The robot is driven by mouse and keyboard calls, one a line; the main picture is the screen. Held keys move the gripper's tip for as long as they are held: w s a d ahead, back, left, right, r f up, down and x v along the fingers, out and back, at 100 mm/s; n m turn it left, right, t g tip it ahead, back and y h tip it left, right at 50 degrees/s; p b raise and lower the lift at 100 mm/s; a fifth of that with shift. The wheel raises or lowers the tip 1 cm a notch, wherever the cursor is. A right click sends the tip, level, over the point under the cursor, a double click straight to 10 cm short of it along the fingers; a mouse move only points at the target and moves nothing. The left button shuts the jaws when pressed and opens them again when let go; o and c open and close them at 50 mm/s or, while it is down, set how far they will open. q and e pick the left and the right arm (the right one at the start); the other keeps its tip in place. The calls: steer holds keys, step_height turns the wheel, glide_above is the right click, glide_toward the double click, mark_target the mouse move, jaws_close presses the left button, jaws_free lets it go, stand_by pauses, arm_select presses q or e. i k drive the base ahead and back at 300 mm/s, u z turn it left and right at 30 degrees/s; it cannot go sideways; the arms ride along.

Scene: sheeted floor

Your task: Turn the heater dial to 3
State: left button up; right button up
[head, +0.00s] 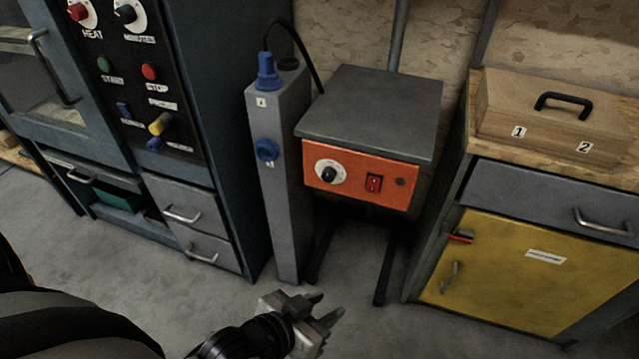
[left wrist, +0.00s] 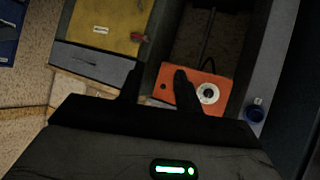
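An orange-fronted unit (head: 358,184) with a grey top stands against the wall. Its black dial (head: 329,174) sits on a round white scale at the left of the orange face; the scale marks are too small to read. The dial also shows in the left wrist view (left wrist: 208,93), turned round. A red knob (head: 79,12) labelled HEAT is on the dark panel at the upper left. My left gripper (head: 328,305) is low in front of the orange unit, apart from it. In the left wrist view its fingers (left wrist: 158,71) are spread and empty. My right gripper is not seen.
A red switch (head: 374,183) is right of the dial. A grey post (head: 284,195) with blue knobs stands close on the left. A yellow-doored cabinet (head: 500,265) with a wooden box (head: 550,112) on top is on the right. Floor in front is clear.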

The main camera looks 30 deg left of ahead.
mark_target(329, 174)
steer(key=u, duration=0.55)
steer(key=k, duration=1.25)
steer(key=u, duration=1.15)
steer(key=i, duration=2.1)
steer(key=z, duration=1)
